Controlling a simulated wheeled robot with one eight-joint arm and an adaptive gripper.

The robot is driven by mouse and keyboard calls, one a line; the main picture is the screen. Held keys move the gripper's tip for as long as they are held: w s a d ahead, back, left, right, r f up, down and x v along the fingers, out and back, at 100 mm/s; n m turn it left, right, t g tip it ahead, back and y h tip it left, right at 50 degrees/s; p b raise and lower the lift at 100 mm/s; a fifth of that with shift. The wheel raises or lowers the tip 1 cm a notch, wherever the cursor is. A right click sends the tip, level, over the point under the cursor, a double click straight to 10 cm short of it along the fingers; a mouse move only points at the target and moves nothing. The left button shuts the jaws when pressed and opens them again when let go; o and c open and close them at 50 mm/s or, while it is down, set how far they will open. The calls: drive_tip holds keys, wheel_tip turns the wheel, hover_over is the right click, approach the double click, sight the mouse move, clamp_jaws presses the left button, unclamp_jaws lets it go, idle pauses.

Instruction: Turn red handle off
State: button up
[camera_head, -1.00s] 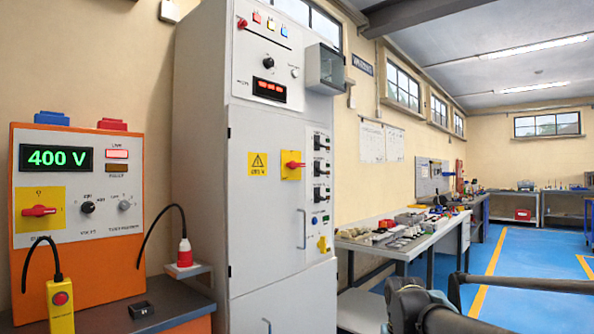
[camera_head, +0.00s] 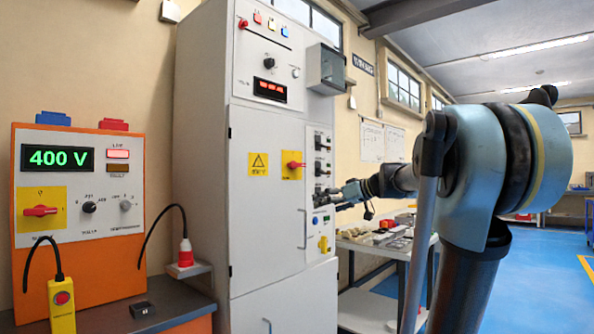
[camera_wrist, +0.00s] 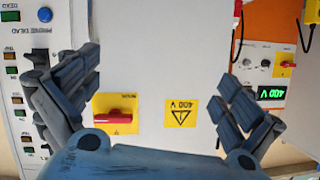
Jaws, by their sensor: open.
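A red handle (camera_head: 294,165) sits on a yellow plate on the tall grey cabinet (camera_head: 262,215), right of a yellow warning label. It lies horizontal. The wrist view, upside down, shows this handle (camera_wrist: 113,119) between my fingers, nearer the left one. A second red handle (camera_head: 40,211), also horizontal on a yellow plate, is on the orange unit (camera_head: 80,256) reading 400 V. My gripper (camera_head: 325,196) is in front of the cabinet's right side, below and right of the cabinet handle. In the wrist view my gripper (camera_wrist: 160,80) is open, with nothing between its fingers. I cannot tell its distance from the door.
A column of black switches (camera_head: 321,167) and a door pull (camera_head: 303,229) are near my gripper. A yellow pendant (camera_head: 61,305) and a red plug (camera_head: 185,254) stand at the left. A cluttered workbench (camera_head: 380,242) is at the right, partly behind my arm.

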sight(300, 165)
drive_tip(key=w+d+r+n+t+y, duration=0.1)
drive_tip(key=w+d+r+t+y, duration=0.15)
drive_tip(key=w+r, duration=1.05)
drive_tip(key=shift+t, duration=0.45)
drive_tip(key=x, duration=1.1)
drive_tip(key=s+a+x, duration=0.1)
drive_tip(key=x, duration=0.5)
drive_tip(key=shift+s+r, duration=0.1)
drive_tip(key=shift+r, duration=0.2)
